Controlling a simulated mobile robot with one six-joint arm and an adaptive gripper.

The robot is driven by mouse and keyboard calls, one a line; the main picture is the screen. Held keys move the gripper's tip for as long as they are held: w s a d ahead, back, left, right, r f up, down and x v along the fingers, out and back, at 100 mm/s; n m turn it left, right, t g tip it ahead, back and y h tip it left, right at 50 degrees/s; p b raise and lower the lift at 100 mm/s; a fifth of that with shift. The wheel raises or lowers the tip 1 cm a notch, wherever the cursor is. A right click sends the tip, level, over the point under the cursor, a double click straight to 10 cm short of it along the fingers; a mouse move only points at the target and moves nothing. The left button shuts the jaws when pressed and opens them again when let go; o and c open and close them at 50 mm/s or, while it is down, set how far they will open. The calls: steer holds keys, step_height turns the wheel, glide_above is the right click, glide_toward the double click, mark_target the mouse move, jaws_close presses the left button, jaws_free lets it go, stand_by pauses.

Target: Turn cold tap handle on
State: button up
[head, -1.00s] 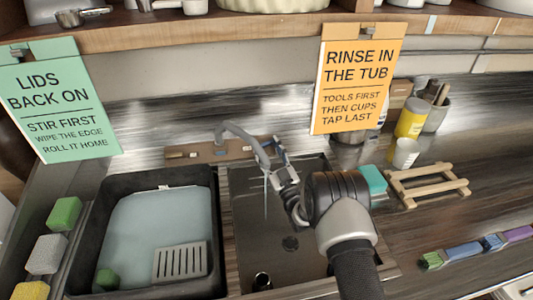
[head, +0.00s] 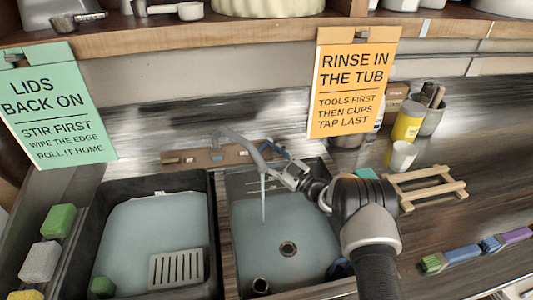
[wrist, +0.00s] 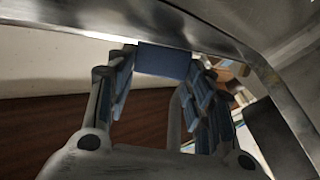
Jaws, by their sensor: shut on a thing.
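The grey tap (head: 238,139) rises from a brown back plate, and its spout arches over the right basin (head: 285,222). A stream of water (head: 263,200) falls from it. The blue cold tap handle (head: 273,149) is at the right of the tap, partly hidden by my gripper. My gripper (head: 291,170) is at this handle, to the right of the spout. In the wrist view, the blue handle (wrist: 165,62) lies between the fingertips of my gripper (wrist: 163,78), which is shut on it.
The left basin (head: 140,235) holds pale water, a grey slotted piece and a green sponge. An orange sign (head: 355,85) hangs behind my arm. A wooden rack (head: 428,187), a yellow jar (head: 408,122) and a white cup (head: 402,156) stand to the right.

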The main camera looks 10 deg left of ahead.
steer(key=o, duration=1.1)
steer(key=shift+c, duration=0.2)
step_height(320, 180, up, 10)
